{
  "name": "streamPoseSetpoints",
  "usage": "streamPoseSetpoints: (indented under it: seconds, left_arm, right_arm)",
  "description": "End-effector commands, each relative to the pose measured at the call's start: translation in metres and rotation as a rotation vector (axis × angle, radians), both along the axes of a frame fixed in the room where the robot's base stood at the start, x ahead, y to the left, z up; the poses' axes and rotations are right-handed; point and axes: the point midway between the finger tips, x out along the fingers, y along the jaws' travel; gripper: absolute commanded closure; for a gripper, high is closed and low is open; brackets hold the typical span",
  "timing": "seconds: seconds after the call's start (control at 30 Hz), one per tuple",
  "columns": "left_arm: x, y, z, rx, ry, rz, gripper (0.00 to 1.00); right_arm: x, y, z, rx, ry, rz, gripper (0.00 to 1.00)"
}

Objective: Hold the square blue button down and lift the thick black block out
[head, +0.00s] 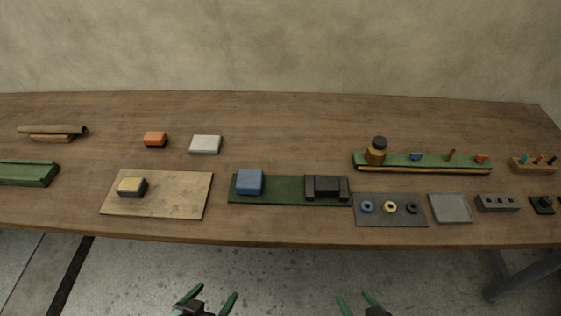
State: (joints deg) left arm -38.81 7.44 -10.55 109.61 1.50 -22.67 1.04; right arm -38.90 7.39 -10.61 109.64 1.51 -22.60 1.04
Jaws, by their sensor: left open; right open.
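The square blue button (249,181) stands at the left end of a dark green base plate (284,190) near the table's front edge. The thick black block (327,186) sits at the plate's right end, between two dark brown uprights (309,187). My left gripper (212,297) is open and empty, low in the head view, in front of the table and below the button. My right gripper (358,301) is open and empty, also in front of the table, below the block. Neither gripper touches anything.
A long green rack (440,163) stands behind right. The table behind the plate is clear.

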Motion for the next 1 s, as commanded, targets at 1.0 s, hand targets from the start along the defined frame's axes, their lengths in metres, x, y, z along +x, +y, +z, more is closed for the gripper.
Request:
streamPoseSetpoints:
  seconds: [1.0]
  left_arm:
    - [0.000,0.000,0.000,0.001,-0.001,-0.001,0.00]
  right_arm:
    - [0.297,-0.046,0.148,-0.544,-0.162,0.415,0.00]
